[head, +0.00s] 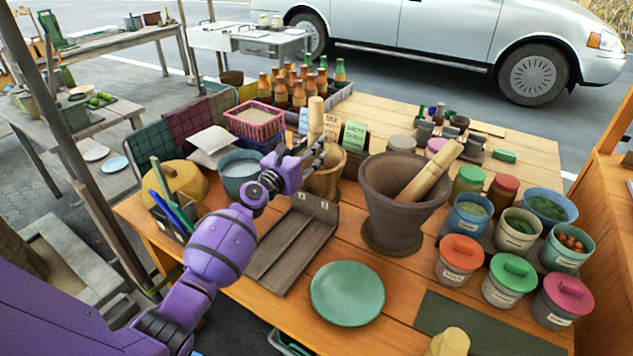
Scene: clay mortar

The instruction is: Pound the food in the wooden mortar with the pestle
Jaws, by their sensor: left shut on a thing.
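The wooden mortar (328,181) stands behind the wooden board, partly hidden by my left gripper. A light wooden pestle (316,116) stands nearly upright over it, with its lower part hidden behind the gripper and rim. My left gripper (316,152) reaches in from the left and is shut on this pestle at the mortar's mouth. Food inside the wooden mortar cannot be seen from here. My right gripper is not in view.
A large dark clay mortar (392,208) with another pestle (430,172) leaning in it stands right of the wooden mortar. A green plate (347,293) lies in front. Lidded pots (459,259) crowd the right. A teal bowl (240,170) and pink basket (255,123) sit left.

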